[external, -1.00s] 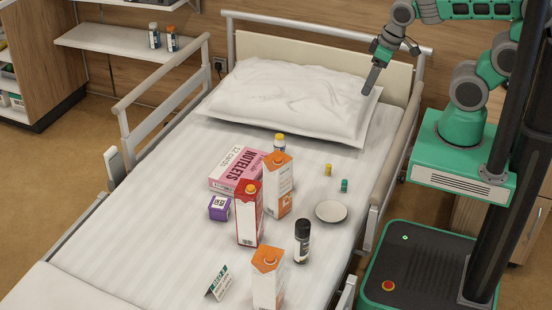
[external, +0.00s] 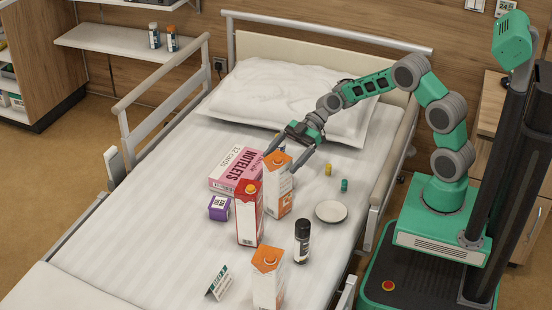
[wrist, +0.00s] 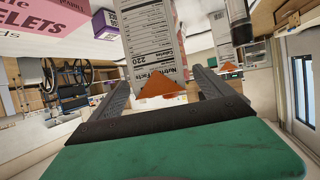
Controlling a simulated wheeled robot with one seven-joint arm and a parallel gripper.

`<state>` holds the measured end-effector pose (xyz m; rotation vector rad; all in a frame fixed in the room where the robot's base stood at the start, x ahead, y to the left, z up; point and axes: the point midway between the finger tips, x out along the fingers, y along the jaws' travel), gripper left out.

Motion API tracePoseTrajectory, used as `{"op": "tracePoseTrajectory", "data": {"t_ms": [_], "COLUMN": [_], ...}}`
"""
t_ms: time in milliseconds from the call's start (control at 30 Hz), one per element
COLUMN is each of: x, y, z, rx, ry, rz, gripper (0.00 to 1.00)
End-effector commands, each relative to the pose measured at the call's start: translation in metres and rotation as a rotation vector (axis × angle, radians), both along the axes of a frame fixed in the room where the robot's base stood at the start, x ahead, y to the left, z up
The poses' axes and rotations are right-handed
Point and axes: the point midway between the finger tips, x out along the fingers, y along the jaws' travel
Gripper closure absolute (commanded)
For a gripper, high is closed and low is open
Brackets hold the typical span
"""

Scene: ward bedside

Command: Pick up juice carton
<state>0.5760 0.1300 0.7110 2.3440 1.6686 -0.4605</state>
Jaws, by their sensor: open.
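Three juice cartons stand upright on the bed. A white carton with an orange top (external: 278,192) stands at the back, a red and white carton (external: 249,215) just in front and left of it, and another orange-topped carton (external: 267,283) nearest the camera. My gripper (external: 284,160) is open at the top of the back orange carton, its fingers reaching down around or beside that top. In the wrist view this carton (wrist: 150,45) shows nutrition text and its orange top between the two fingers. I cannot tell whether either finger touches it.
A pink notelets box (external: 234,170) lies left of the back carton, with a purple box (external: 219,207) near it. A plate (external: 331,211), a dark bottle (external: 302,241), small yellow (external: 328,170) and teal (external: 344,185) items and a folded card (external: 217,283) are close by.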

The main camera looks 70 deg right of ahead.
Motion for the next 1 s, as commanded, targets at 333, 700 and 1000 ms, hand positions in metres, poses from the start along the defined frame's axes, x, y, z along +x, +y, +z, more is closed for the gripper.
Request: {"op": "tracePoseTrajectory", "data": {"t_ms": [333, 700, 1000], "x": [0.017, 0.017, 0.017], "y": [0.049, 0.049, 0.049], "z": [-0.016, -0.015, -0.016], "rx": [-0.001, -0.002, -0.002], "ry": [0.001, 0.003, 0.004], "rz": [0.002, -0.001, -0.001], "gripper": [0.09, 0.21, 0.46]}}
